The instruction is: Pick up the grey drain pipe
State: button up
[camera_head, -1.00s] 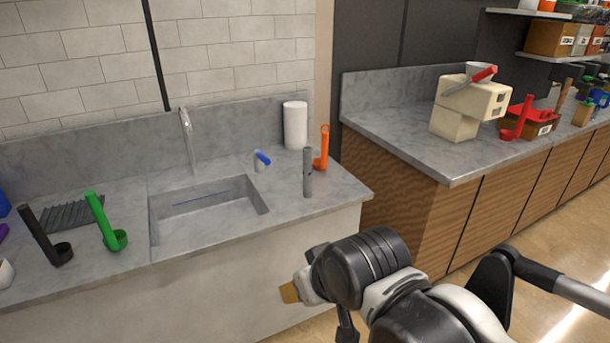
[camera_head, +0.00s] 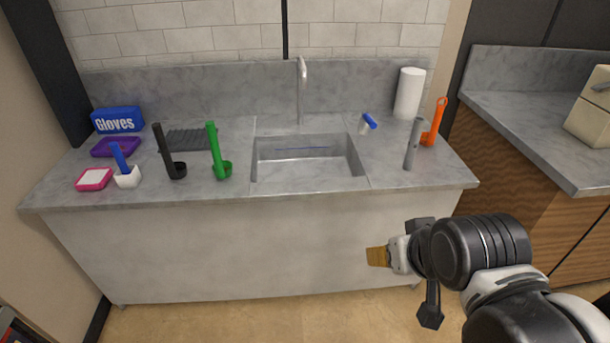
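A grey pipe (camera_head: 413,144) stands upright near the front right of the sink counter, to the right of the basin. It is a plain grey tube, apart from the things around it. My gripper shows only in part at the end of my arm, low on the right and in front of the counter. A tan tip (camera_head: 378,257) sticks out to the left there, below the pipe in the picture and not touching it. Whether the fingers are open or shut does not show.
The sink basin (camera_head: 306,160) is left of the pipe, under a tall faucet (camera_head: 301,88). A white roll (camera_head: 409,93) and an orange ladle-like tool (camera_head: 434,124) stand close behind the pipe. Green (camera_head: 215,152) and black (camera_head: 168,152) tools stand left. The floor (camera_head: 290,318) in front is clear.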

aim_at(418, 122)
jog(key=i+j+z, duration=0.2)
jog(key=i+z, duration=0.2)
jog(key=i+j+z, duration=0.8)
